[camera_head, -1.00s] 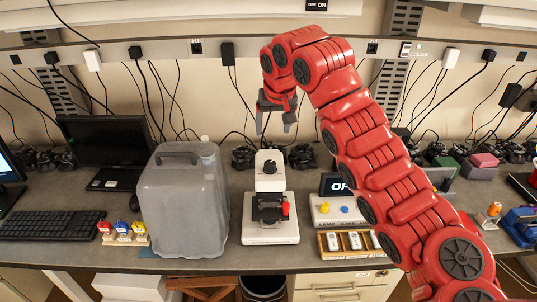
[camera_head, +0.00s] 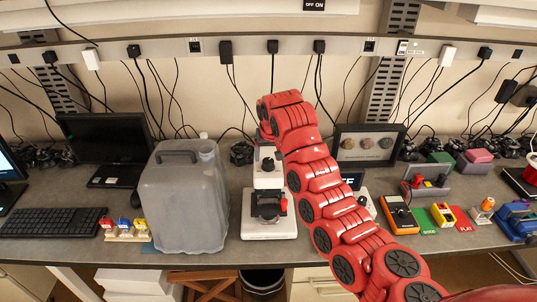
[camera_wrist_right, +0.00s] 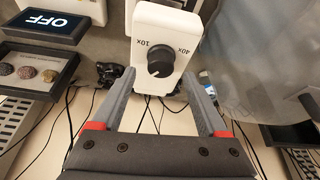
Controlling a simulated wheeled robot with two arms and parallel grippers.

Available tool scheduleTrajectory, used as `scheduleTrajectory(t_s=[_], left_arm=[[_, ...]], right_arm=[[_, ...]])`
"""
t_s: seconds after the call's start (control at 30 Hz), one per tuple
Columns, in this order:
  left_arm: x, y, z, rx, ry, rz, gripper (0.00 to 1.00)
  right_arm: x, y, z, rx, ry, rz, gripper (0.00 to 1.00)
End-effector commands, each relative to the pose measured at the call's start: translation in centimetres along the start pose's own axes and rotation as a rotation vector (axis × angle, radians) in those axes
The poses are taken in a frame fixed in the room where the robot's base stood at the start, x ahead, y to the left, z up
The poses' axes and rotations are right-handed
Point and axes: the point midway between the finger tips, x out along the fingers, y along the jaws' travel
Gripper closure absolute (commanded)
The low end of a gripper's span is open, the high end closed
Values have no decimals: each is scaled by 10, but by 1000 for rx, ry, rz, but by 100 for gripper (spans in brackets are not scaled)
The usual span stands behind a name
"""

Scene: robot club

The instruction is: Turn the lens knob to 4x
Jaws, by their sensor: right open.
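A white microscope (camera_head: 255,228) stands on the bench, just right of a large grey jug. In the right wrist view its white head (camera_wrist_right: 175,20) carries a round black lens knob (camera_wrist_right: 160,61). The labels 10x and 40x are readable beside the knob; I see no 4x label, and the pointer is too small to read surely. My right gripper (camera_wrist_right: 158,80) is open, its two grey fingers on either side of the knob, with nothing held. In the head view my red right arm hides the knob and most of that gripper. My left gripper is not in view.
The grey jug (camera_head: 182,205) stands close to the microscope's left. A keyboard (camera_head: 50,223) and laptop (camera_head: 108,145) are further left. To the right are a framed display (camera_head: 366,147), an orange meter (camera_head: 398,212) and a blue device (camera_head: 517,220). Cables hang along the wall.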

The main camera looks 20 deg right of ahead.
Motion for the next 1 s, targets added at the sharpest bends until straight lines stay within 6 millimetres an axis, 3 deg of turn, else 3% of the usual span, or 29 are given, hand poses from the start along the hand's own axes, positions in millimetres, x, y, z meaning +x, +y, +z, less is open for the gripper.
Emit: scheduleTrajectory(t_s=[0.03,0.23,0.57,1.0], left_arm=[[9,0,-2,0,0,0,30],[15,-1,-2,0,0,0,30],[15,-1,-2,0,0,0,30],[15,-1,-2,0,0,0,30]], right_arm=[[5,0,0,-1,-6,0,24],[25,0,0,-1,-2,-1,24],[30,0,0,-1,-1,-1,24],[30,0,0,0,0,-1,100]])
